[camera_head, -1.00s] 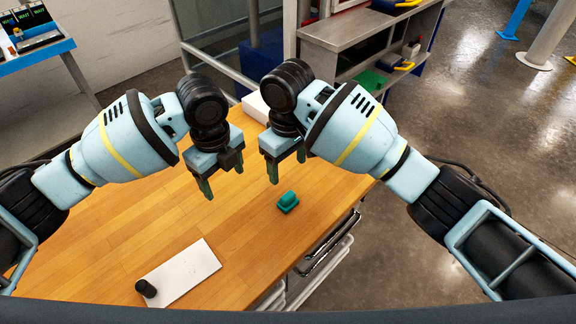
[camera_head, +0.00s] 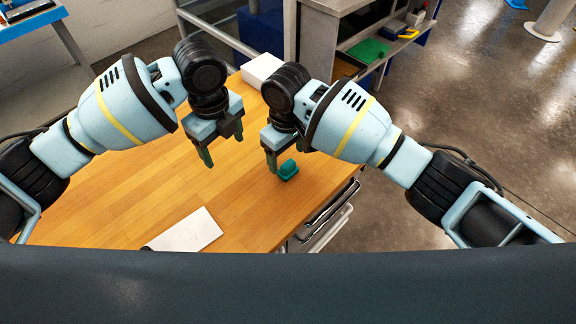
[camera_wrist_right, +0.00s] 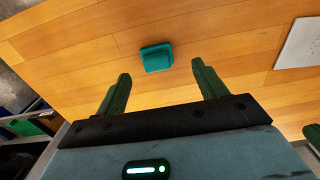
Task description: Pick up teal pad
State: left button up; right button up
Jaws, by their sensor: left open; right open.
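The teal pad (camera_head: 288,170) is a small block with a raised top, lying on the wooden table (camera_head: 130,205) near its right edge. It also shows in the right wrist view (camera_wrist_right: 157,58), beyond and between the two fingertips. My right gripper (camera_head: 278,165) is above the table, just left of the pad in the head view. In the right wrist view it is open (camera_wrist_right: 160,70) and empty, apart from the pad. My left gripper (camera_head: 218,155) is open and empty over the table, further left of the pad.
A white sheet or board (camera_head: 186,232) lies at the front of the table; part of it shows in the right wrist view (camera_wrist_right: 300,45). A white box (camera_head: 262,68) stands at the far end. A grey shelf unit (camera_head: 340,25) is behind. The table between is clear.

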aim_at(289, 165)
jog(key=shift+d+f, duration=0.15)
jog(key=shift+f, duration=1.3)
jog(key=shift+d+f, duration=0.1)
jog(key=shift+f, duration=1.35)
jog(key=c, duration=1.1)
jog(key=shift+c, duration=0.2)
jog(key=shift+r, duration=0.15)
notch_tip(289, 165, up, 10)
jog(key=shift+f, duration=0.1)
